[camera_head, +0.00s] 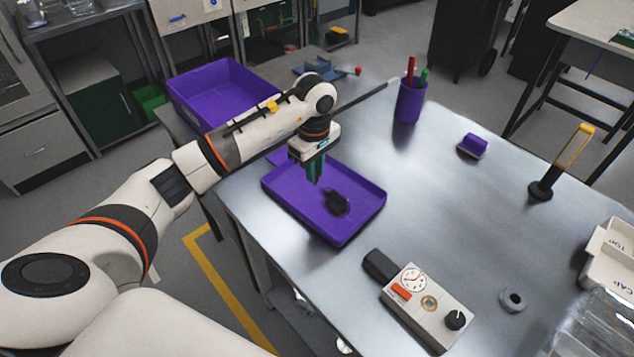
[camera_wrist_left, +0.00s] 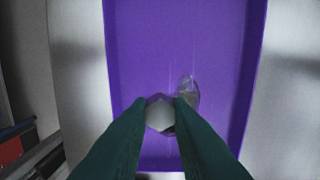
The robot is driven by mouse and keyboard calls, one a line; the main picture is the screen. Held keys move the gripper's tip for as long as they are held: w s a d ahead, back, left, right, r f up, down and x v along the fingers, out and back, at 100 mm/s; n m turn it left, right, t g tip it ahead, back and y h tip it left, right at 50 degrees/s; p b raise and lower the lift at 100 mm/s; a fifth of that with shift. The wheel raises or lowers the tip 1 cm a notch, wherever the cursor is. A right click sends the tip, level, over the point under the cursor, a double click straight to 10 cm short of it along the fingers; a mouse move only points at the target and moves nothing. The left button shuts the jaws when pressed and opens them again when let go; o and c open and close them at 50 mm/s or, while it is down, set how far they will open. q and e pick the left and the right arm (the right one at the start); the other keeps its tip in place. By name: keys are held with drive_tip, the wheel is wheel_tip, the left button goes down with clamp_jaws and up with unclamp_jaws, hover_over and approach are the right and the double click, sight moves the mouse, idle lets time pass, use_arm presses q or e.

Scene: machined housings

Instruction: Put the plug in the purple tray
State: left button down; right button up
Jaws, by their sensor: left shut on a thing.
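The purple tray (camera_head: 275,188) lies on the metal table, and its floor fills much of the left wrist view (camera_wrist_left: 140,45). My left gripper (camera_head: 316,180) points down over the tray. Its green fingers (camera_wrist_left: 162,115) are shut on a pale grey six-sided piece, which looks like the plug (camera_wrist_left: 159,113). The piece is over the tray floor; the gap below it cannot be judged. In the head view the fingers hide it. A dark rounded patch (camera_head: 337,203) shows on the tray floor; I cannot tell whether it is an object or a shadow. My right gripper is not in view.
A larger purple bin (camera_head: 225,90) stands behind my left arm. A purple cup with pens (camera_head: 409,104) stands beyond the tray. A dial box (camera_head: 430,305), a grey ring (camera_head: 512,300) and a yellow-handled tool (camera_head: 560,165) are to the right. The table's middle is clear.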

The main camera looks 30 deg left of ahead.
sight(315, 184)
use_arm(q)
wheel_tip(315, 184, down, 2)
drive_tip(key=shift+d+f, duration=0.1)
drive_tip(key=shift+f+p, duration=0.6)
drive_tip(key=shift+f, duration=1.35)
drive_tip(key=shift+f, duration=0.15)
drive_tip(key=c, duration=1.3)
unclamp_jaws()
